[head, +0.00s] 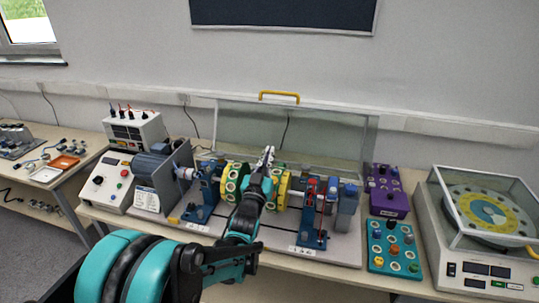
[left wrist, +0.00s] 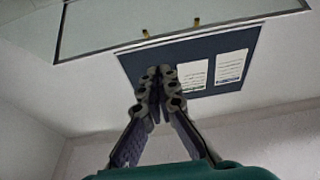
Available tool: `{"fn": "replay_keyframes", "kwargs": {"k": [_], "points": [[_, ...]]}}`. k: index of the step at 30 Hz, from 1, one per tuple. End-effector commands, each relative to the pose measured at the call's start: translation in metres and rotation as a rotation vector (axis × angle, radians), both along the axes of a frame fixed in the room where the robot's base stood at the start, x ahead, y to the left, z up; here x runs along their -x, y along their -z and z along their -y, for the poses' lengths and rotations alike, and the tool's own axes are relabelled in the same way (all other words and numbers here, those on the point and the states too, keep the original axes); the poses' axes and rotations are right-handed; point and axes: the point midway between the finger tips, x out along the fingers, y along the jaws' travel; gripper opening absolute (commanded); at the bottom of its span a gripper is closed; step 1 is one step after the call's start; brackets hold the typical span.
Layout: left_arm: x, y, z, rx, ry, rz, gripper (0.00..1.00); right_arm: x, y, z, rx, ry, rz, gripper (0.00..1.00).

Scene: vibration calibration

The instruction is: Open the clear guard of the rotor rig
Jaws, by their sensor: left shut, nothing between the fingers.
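The clear guard (head: 330,135) of the rotor rig stands raised at the back of the rig, its yellow handle (head: 279,96) along the top edge. The shaft with its yellow-green discs (head: 283,190) is uncovered in front of it. My left gripper (head: 268,152) is shut and empty, pointing up above the discs, below the handle and apart from it in the picture. In the left wrist view the shut fingers (left wrist: 160,72) point toward the wall, and the guard's clear panel (left wrist: 110,22) crosses the top. My right gripper is not in view.
A grey motor (head: 153,165) and a control box (head: 110,185) stand left of the rig. A purple box (head: 387,197), a teal box (head: 393,247) and a balancing machine (head: 480,270) with a clear cover stand right. A dark board (left wrist: 190,60) hangs on the wall.

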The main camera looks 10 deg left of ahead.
Motion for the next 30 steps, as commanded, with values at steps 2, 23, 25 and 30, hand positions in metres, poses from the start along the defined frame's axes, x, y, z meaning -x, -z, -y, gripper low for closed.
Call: {"fn": "replay_keyframes", "kwargs": {"k": [2,23,25,30], "points": [[-0.007,-0.001,0.0,0.0,0.0,0.0,0.0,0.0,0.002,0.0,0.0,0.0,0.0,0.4],[-0.023,-0.017,0.001,-0.002,0.002,-0.045,0.0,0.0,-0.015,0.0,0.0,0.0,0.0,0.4],[-0.031,-0.024,0.002,-0.004,0.002,-0.072,0.0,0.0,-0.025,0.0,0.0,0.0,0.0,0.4],[-0.054,-0.039,0.002,-0.005,0.0,-0.12,0.0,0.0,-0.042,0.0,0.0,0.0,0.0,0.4]]}}
